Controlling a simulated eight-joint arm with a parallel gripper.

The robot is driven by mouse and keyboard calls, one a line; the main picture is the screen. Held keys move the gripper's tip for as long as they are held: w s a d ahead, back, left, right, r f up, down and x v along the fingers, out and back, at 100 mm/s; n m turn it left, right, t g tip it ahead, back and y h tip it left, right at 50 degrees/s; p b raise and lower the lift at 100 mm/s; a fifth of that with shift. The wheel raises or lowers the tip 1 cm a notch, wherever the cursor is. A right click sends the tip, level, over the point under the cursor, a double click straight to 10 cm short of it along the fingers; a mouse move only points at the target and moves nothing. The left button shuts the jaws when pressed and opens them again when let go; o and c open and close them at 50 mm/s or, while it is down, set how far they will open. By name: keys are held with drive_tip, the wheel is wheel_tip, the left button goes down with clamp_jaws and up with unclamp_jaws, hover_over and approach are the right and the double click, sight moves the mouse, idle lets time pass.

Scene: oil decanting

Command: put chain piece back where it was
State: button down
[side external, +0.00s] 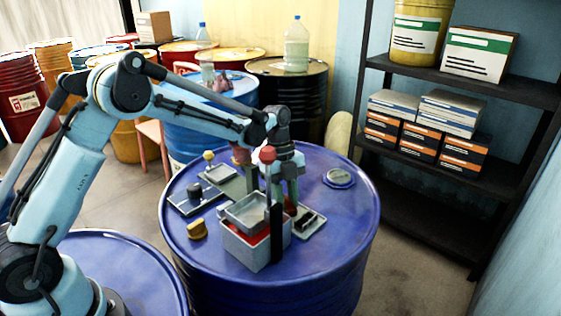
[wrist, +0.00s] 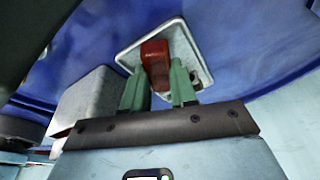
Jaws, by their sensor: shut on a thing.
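My gripper (side external: 288,196), with green fingers, points down over the right part of the blue drum top. In the wrist view its fingers (wrist: 158,70) are shut on a red piece (wrist: 155,50). I cannot make out links on it, so I cannot tell if it is the chain piece. A small square metal tray (wrist: 197,52) lies behind the red piece in that view. I cannot tell if the piece touches it. In the side view this tray (side external: 318,230) sits below and right of the fingers, with a dark item (side external: 305,221) on it.
A grey box (side external: 241,248) with a red interior and a tilted grey pan on top stands just left of the fingers. A round cap (side external: 340,177) sits at the drum's back right. The drum's front right is clear.

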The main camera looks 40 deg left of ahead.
drive_tip(key=shift+f, duration=0.15)
drive_tip(key=c, duration=0.9)
unclamp_jaws()
